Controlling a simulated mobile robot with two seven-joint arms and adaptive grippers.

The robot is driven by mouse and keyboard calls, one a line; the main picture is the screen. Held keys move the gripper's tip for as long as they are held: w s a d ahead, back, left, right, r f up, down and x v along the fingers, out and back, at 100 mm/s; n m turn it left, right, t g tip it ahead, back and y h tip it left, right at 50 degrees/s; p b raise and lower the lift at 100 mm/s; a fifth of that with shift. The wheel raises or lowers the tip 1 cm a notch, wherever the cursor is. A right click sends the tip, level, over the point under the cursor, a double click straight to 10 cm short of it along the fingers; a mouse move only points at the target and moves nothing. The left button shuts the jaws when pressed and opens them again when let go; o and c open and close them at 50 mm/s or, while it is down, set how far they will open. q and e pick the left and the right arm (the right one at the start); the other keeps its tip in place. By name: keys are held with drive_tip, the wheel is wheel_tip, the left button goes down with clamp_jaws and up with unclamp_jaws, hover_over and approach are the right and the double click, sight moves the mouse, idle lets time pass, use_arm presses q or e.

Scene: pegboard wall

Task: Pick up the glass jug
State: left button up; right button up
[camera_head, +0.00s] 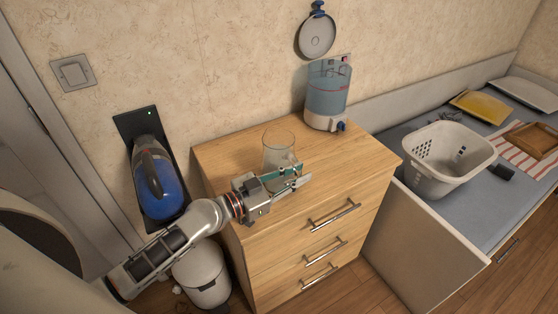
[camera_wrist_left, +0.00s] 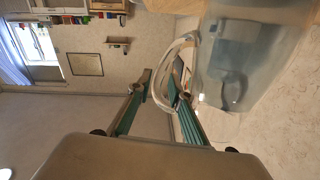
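The clear glass jug (camera_head: 278,146) stands upright on the wooden chest of drawers, near its left part. My left gripper (camera_head: 295,178) reaches in from the left, in front of the jug, and partly hides its lower part. In the left wrist view the jug's body (camera_wrist_left: 255,65) fills the upper right. Its looped handle (camera_wrist_left: 186,42) comes between the tips of my left gripper (camera_wrist_left: 158,82). The two green-padded fingers are apart, and I see no clear grip on the handle. My right gripper is not in view.
The chest of drawers (camera_head: 350,165) has free top around the jug. A drink dispenser (camera_head: 327,95) stands at its back right. A white basket (camera_head: 448,160) rests on the grey counter to the right. A blue vacuum (camera_head: 157,185) hangs on the wall at left, above a white bin (camera_head: 203,275).

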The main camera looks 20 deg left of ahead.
use_arm(q)
clamp_jaws()
drive_tip(key=shift+r, duration=0.2)
drive_tip(key=shift+r, duration=0.1)
